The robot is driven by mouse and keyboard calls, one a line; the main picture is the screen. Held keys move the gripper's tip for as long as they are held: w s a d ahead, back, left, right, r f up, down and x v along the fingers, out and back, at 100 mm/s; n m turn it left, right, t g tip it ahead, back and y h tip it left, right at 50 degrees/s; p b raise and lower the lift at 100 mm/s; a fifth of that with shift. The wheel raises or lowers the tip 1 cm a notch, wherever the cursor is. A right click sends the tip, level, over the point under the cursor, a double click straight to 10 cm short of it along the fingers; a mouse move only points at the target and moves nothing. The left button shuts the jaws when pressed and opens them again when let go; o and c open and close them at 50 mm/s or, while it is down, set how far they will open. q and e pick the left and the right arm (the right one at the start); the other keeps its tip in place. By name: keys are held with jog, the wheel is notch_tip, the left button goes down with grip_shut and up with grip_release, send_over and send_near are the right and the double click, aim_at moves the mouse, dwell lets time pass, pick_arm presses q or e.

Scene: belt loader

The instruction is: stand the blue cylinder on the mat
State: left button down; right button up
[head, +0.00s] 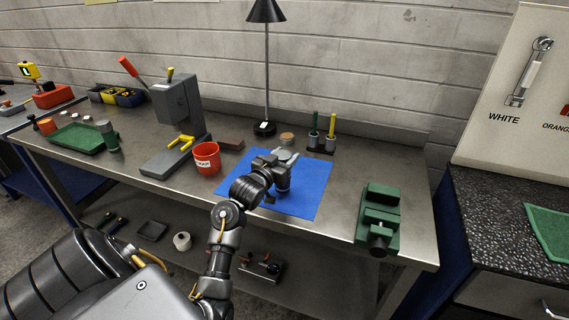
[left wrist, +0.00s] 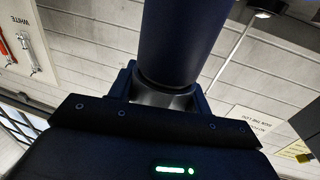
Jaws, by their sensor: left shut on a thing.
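The blue mat (head: 313,191) lies flat on the steel workbench, right of the red cup. My left gripper (head: 284,160) is over the mat, with my arm reaching in from the front. In the left wrist view, the dark blue cylinder (left wrist: 186,40) stands between the fingers of my left gripper (left wrist: 166,92), which is shut on it. In the head view my gripper and wrist hide most of the cylinder, and I cannot tell whether it touches the mat. My right gripper is not in view.
A red cup (head: 206,158) stands at the mat's left edge. A green vise (head: 378,215) is to the right, and a black lamp (head: 266,70) and a holder with screwdrivers (head: 322,140) are behind. A grey press (head: 178,110) stands left.

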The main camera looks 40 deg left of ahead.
pick_arm(q)
jog(key=shift+f+p, duration=0.3)
jog(key=shift+f, duration=1.05)
jog(key=c, duration=0.6)
grip_release()
jog(key=shift+s, duration=0.1)
jog(key=shift+c, duration=0.2)
jog(key=shift+s, duration=0.4)
jog(key=s+d+b, duration=0.1)
jog(key=s+b, duration=0.1)
jog(key=s, duration=0.9)
jog(key=shift+d, duration=0.35)
